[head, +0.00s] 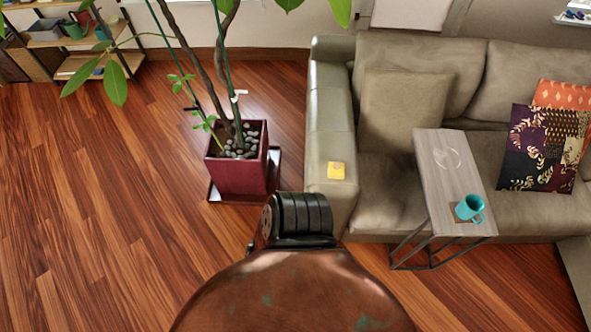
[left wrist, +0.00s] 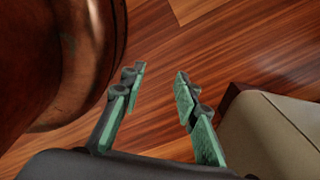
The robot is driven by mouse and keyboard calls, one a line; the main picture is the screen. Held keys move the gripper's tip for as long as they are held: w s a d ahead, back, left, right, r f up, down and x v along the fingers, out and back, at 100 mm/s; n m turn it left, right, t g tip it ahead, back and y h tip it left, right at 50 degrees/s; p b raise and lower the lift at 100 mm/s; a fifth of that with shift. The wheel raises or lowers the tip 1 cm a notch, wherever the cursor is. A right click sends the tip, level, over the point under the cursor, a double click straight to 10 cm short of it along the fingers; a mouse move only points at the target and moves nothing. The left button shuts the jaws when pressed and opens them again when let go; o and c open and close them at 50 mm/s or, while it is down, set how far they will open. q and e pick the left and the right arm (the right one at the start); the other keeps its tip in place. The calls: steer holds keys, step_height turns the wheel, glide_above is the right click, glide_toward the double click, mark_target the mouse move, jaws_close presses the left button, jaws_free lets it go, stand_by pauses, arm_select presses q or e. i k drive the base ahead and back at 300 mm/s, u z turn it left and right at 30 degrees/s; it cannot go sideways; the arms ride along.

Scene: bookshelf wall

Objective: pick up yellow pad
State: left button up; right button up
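The yellow pad (head: 336,170) is small and lies flat on top of the sofa's left armrest (head: 331,110), near its front end. It does not show in the left wrist view. My left gripper (left wrist: 160,80) is open and empty in the left wrist view, with its two green-padded fingers apart above the wood floor. A beige padded surface, which looks like part of the sofa (left wrist: 270,140), is to the right of its fingers. Neither gripper shows in the head view, and my right gripper is in no view.
A potted plant in a dark red square pot (head: 240,170) stands left of the armrest. A narrow side table (head: 450,165) with a teal mug (head: 469,208) stands at the sofa's front. Patterned cushions (head: 540,145) lie at the right. The wood floor (head: 100,220) at left is clear.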

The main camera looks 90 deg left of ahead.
mark_target(335, 170)
steer(key=k, duration=0.5)
steer(key=u, duration=1.15)
steer(key=i, duration=0.5)
steer(key=u, duration=0.05)
